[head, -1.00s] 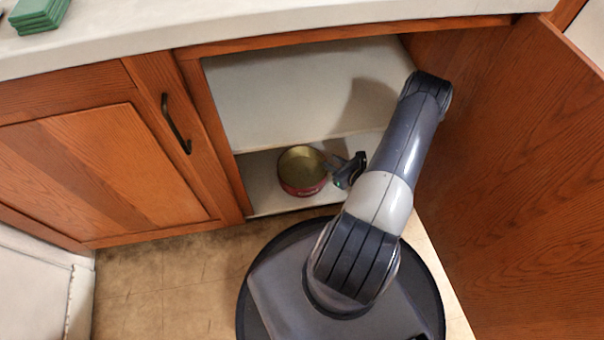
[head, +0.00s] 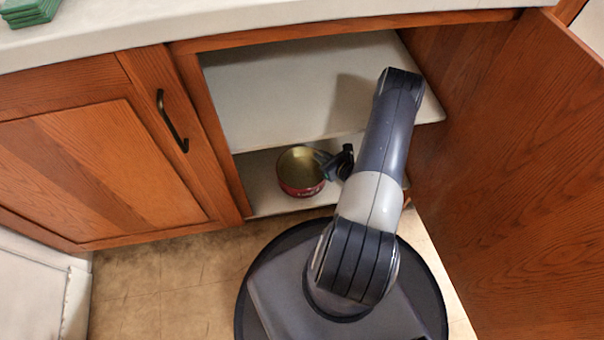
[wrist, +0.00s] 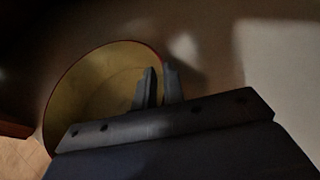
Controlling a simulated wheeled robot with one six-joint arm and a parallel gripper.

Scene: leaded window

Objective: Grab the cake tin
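The cake tin (head: 299,187) is round and open-topped, with a red outside and a yellowish inside. It sits upright on the cabinet's lower floor. In the wrist view the tin's inside (wrist: 95,95) fills the left half. My gripper (head: 322,158) is at the tin's right rim. In the wrist view its fingers (wrist: 160,75) are close together on either side of the tin's wall, one inside and one outside. They look shut on the wall. My gripper's body hides the near part of the tin there.
A pale shelf (head: 290,95) lies above the tin, with my arm passing in front of it. The open wooden door (head: 510,190) stands on the right. A closed cabinet door (head: 100,170) is on the left. Green blocks (head: 30,12) lie on the countertop (head: 250,18).

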